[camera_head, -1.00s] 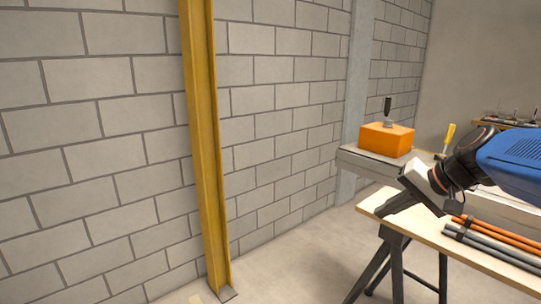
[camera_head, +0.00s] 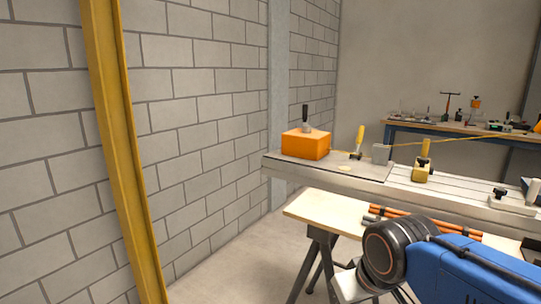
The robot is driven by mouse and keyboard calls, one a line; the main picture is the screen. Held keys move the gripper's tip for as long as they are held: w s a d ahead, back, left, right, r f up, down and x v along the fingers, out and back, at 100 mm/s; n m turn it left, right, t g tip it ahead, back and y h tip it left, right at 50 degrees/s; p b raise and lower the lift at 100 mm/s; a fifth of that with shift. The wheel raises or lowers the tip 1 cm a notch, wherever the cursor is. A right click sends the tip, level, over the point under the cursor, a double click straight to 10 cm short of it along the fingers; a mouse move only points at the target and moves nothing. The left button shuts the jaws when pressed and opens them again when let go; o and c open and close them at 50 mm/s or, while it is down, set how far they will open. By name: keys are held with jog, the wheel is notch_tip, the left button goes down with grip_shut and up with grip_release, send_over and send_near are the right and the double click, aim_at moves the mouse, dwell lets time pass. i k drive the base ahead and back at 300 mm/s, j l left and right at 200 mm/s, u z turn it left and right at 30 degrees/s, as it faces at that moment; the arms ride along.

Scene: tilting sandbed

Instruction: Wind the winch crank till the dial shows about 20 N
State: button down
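An orange block (camera_head: 306,144) with a dark upright handle (camera_head: 305,118) sits at the left end of a long grey bed (camera_head: 325,169). A thin yellow line (camera_head: 458,139) runs above the bed towards the right. I cannot make out a winch crank or a dial that I can read. My arm reaches in from the lower right, with a blue link and a dark round joint. Only a pale part of its wrist shows at the bottom edge. My gripper's fingers are out of view.
Yellow-handled clamps (camera_head: 423,161) and a grey block (camera_head: 381,154) stand on the bed. A trestle table (camera_head: 312,205) with orange and grey rods (camera_head: 420,224) stands in front. A yellow post (camera_head: 112,140) stands at left. A workbench (camera_head: 440,128) with tools is at the back.

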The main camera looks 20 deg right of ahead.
aim_at(305, 127)
jog(key=z, duration=0.25)
jog(key=i+j+z, duration=0.15)
jog(key=z, duration=0.15)
jog(key=i+j+z, duration=0.1)
jog(key=j+z, duration=0.15)
jog(key=j, duration=0.15)
jog(key=j+z, duration=0.3)
jog(key=i+l, duration=0.05)
